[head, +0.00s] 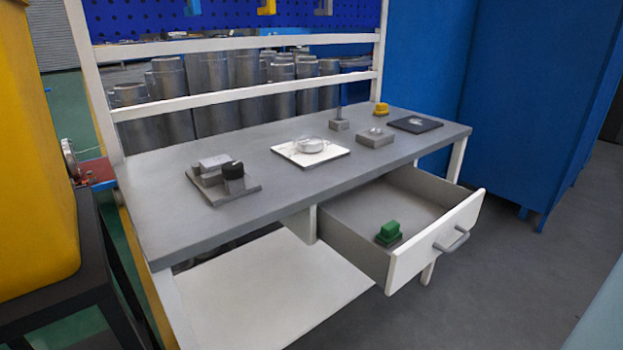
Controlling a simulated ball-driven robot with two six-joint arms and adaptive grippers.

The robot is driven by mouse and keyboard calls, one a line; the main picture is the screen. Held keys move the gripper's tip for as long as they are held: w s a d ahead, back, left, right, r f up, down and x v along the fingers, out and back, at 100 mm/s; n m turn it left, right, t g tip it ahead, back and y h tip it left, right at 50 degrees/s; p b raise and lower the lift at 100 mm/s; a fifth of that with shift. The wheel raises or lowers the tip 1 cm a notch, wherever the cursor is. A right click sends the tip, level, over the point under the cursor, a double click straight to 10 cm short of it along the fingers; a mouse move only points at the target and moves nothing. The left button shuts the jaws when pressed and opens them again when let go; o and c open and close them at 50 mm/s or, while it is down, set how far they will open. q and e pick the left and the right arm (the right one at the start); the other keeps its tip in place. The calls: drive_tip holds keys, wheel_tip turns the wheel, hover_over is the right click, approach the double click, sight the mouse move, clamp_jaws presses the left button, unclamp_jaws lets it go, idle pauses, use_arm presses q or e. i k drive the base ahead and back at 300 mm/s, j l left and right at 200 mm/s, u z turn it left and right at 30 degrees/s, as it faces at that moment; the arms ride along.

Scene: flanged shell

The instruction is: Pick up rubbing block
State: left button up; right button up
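A small green block with a raised, grip-like top (389,233) sits inside the open drawer (345,227), near its front left part; it looks like the rubbing block, though I cannot be sure. A small yellow block (380,109) of similar size stands at the back of the grey workbench top (250,212). Neither of my grippers shows in the head view, so nothing is seen touching either block.
On the bench are a grey fixture with a black knob (232,178), a white plate with a clear round part (311,149), a grey block (375,138), a small post on a base (339,121) and a dark plate (415,124). The drawer front (436,240) juts out over clear floor.

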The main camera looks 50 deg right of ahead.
sight(391, 235)
drive_tip(key=z, duration=2.1)
drive_tip(key=l+u, duration=0.65)
drive_tip(key=u, duration=0.15)
drive_tip(key=l+u, duration=0.35)
